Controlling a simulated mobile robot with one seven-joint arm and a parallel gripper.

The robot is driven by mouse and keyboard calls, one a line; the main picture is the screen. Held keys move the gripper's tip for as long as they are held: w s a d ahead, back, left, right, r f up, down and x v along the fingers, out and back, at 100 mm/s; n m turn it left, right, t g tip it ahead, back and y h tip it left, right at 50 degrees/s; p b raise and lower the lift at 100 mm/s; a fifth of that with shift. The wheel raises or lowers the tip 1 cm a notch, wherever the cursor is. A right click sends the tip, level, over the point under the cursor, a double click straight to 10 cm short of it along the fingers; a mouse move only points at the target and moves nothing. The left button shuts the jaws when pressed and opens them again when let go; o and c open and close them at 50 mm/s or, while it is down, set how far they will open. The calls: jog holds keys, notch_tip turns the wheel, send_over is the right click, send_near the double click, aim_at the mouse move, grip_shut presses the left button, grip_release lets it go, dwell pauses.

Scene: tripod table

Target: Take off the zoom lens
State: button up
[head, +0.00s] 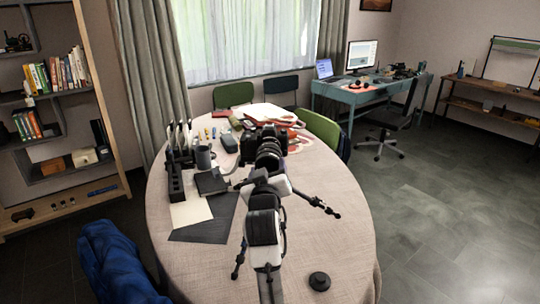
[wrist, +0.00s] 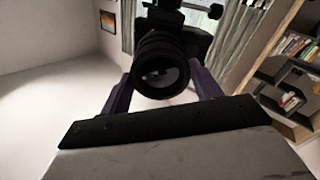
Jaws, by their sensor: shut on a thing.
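The zoom lens (head: 268,153) is a black ribbed barrel at the front of the black camera (head: 262,134), which stands on a tripod (head: 322,207) on the table. The lens appears in line with the camera body and touching it. In the wrist view the lens (wrist: 160,62) faces me with its glass showing, and part of the camera (wrist: 178,15) is behind it. My gripper (head: 266,174) is shut on the lens, with one purple finger on each side in the wrist view. My arm hides much of the tripod.
A black round cap (head: 319,281) lies near the front edge of the oval table (head: 335,240). The right front of the tabletop is mostly clear.

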jog(key=shift+s+a+r, duration=0.1)
jog(key=shift+s, duration=1.95)
jog(key=shift+r, duration=0.1)
jog(key=shift+r+p, duration=3.2)
jog(key=shift+r, duration=0.25)
